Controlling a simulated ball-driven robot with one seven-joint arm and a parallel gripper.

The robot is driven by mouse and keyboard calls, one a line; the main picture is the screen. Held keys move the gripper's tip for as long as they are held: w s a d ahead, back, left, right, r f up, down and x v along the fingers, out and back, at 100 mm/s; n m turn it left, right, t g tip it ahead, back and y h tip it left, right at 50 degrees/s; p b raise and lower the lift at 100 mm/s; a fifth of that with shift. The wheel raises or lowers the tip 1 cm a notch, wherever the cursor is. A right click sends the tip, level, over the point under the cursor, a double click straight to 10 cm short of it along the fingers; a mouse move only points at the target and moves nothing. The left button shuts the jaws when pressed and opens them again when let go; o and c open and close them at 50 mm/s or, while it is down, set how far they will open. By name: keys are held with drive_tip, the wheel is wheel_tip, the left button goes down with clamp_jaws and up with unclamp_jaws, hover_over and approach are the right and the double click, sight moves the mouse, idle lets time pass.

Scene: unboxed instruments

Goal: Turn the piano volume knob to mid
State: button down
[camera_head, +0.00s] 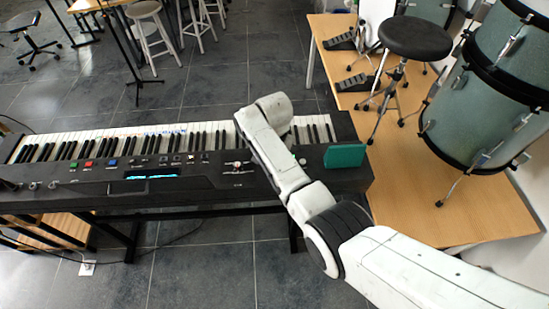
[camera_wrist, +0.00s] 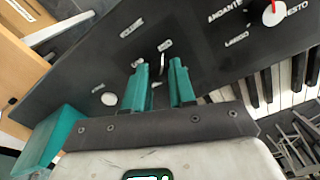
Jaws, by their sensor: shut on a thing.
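The piano (camera_head: 60,190) is a long dark keyboard, its right end under my arm. In the wrist view its black panel (camera_wrist: 90,65) fills the upper middle. My gripper (camera_wrist: 160,82) has two teal fingers over this panel, shut around a small dark knob (camera_wrist: 162,66) between the fingertips. The fingers hide much of the knob. A thin pale mark shows on it, pointing up toward a small white label (camera_wrist: 165,44). In the head view my arm hides the gripper and this knob.
A knob with a red pointer (camera_wrist: 274,14) sits among tempo words at upper right in the wrist view. A white round button (camera_wrist: 109,99) is left of the fingers. A teal block (camera_head: 345,156) stands at the piano's right end. Drums (camera_head: 492,100) and a stool (camera_head: 415,38) stand right.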

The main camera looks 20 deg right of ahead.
drive_tip(key=shift+w+r, duration=0.1)
drive_tip(key=c, duration=0.9)
unclamp_jaws()
drive_tip(key=shift+c, duration=0.2)
wheel_tip(320, 180, up, 11)
drive_tip(key=b, duration=0.1)
drive_tip(key=shift+f, duration=0.2)
